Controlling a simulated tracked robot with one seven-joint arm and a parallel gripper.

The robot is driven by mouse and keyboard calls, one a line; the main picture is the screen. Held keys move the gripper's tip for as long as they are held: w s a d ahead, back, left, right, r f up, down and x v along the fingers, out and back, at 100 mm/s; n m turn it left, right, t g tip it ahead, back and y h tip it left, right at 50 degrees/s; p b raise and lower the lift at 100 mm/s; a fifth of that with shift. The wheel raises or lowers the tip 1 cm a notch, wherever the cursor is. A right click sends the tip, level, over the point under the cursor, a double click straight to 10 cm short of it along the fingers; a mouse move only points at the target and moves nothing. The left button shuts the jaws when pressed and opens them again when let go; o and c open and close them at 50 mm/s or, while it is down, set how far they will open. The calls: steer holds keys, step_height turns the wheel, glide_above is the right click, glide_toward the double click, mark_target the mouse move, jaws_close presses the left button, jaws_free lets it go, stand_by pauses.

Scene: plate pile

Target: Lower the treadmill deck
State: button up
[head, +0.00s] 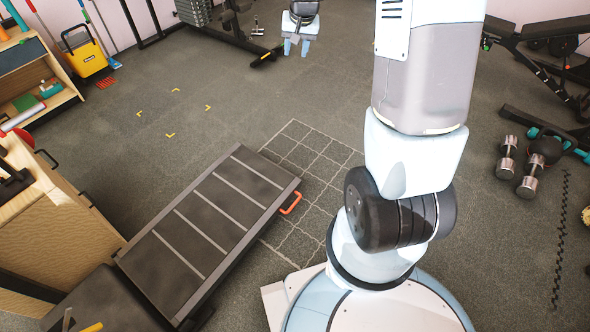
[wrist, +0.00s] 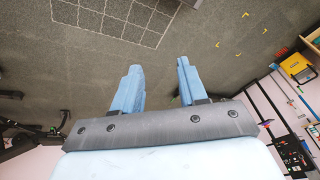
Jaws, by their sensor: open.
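The treadmill deck (head: 205,228) is a long dark grey panel with pale cross stripes, at lower left of centre in the head view. An orange handle (head: 291,203) sticks out from its right edge near the far end. How steeply the deck tilts is hard to tell. My gripper (head: 296,47) is at the top of the head view, well beyond the deck and away from the handle. In the wrist view its two blue fingers (wrist: 158,82) are apart with only floor between them. The deck and handle are not seen in the wrist view.
A white floor grid (head: 300,185) lies right of the deck; yellow corner marks (head: 170,135) lie beyond it. Wooden shelving (head: 50,215) stands close on the left. A yellow bucket (head: 84,58) is at the back left. Dumbbells (head: 528,180) lie right. The middle floor is clear.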

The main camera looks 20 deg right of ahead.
steer(key=w+d+f+m, duration=0.1)
steer(key=w+f, duration=0.2)
steer(key=f, duration=0.6)
steer(key=w+f+m, duration=0.1)
steer(key=w+f, duration=0.2)
steer(key=f, duration=0.7)
steer(key=m+g+y, duration=0.1)
steer(key=m+g, duration=0.1)
steer(key=m, duration=0.3)
glide_toward(295, 204)
steer(key=f, duration=0.2)
steer(key=w+f, duration=0.1)
steer(key=f, duration=0.2)
steer(key=a+f, duration=0.1)
steer(key=f, duration=0.2)
steer(key=shift+w+a+f, duration=0.1)
steer(key=shift+w, duration=0.25)
jaws_close()
